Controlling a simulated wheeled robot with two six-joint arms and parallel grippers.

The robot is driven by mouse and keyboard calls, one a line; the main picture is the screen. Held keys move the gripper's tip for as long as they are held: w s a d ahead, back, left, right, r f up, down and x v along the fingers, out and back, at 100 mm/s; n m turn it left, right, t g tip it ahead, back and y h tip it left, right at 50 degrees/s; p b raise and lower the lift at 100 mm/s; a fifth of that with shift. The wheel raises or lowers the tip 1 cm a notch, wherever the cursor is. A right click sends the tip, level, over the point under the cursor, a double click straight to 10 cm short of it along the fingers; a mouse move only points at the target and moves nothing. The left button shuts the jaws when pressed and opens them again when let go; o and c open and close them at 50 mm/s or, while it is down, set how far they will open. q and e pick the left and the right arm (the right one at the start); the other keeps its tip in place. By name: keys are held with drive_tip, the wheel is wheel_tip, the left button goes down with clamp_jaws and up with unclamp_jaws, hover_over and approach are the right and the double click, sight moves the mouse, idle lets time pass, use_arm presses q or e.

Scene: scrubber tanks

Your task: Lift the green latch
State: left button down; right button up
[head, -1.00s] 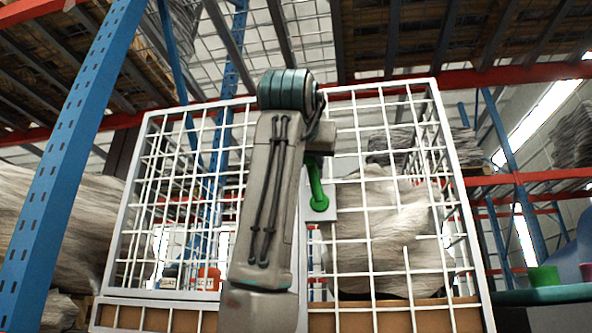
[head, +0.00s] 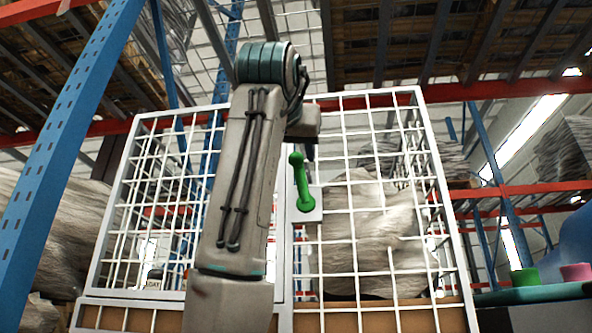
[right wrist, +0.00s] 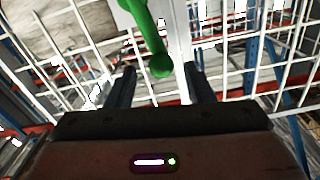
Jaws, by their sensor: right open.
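The green latch (head: 301,182) is a bar with a round knob at each end. It stands nearly upright, leaning slightly left, on a white plate (head: 314,214) at the middle of the white mesh cage front. In the right wrist view the latch (right wrist: 150,35) hangs in from the top, its knob just beyond and between my fingertips. My right gripper (right wrist: 160,82) is open and empty. In the head view it is mostly hidden behind my right wrist, close above the latch's upper end. I see no contact with the latch. My left gripper is not in view.
The white mesh cage (head: 372,92) spans the middle, with a wrapped grey bundle (head: 372,235) behind its bars. A blue rack post (head: 75,125) stands at left. A green cup (head: 525,281) and a pink cup (head: 576,272) stand on a surface at right.

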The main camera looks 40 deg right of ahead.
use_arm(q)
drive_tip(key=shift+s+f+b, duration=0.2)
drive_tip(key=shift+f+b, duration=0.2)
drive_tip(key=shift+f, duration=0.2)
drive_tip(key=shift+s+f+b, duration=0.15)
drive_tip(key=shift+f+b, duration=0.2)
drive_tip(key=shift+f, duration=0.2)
use_arm(e)
drive_tip(key=v, duration=0.5)
drive_tip(key=shift+s+a, duration=0.1)
drive_tip(key=shift+a, duration=0.05)
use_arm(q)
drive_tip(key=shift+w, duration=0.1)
